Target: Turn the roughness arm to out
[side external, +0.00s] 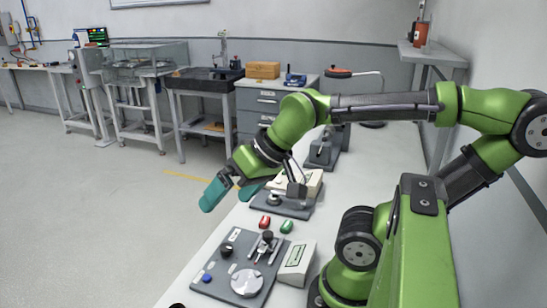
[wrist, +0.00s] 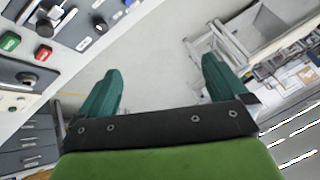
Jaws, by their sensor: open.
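No readable label marks the roughness arm, so I cannot tell for sure which part it is. A front grey board (side external: 222,272) carries a black-topped lever (side external: 267,237), a dark knob (side external: 226,250) and a pale round disc (side external: 247,282). A second grey board (side external: 293,212) behind it carries a beige box and a small dark knob (side external: 273,200), partly behind my arm. My gripper (side external: 232,190) is open and empty, above the bench's left edge and apart from both boards. In the wrist view, its teal fingers (wrist: 162,68) are spread over the floor, with the boards at the left.
A red button (side external: 265,221) and a green button (side external: 286,227) sit between the boards. A beige instrument box (side external: 297,262) stands right of the front board. Another grey device (side external: 322,150) is farther back. The floor left of the bench is clear.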

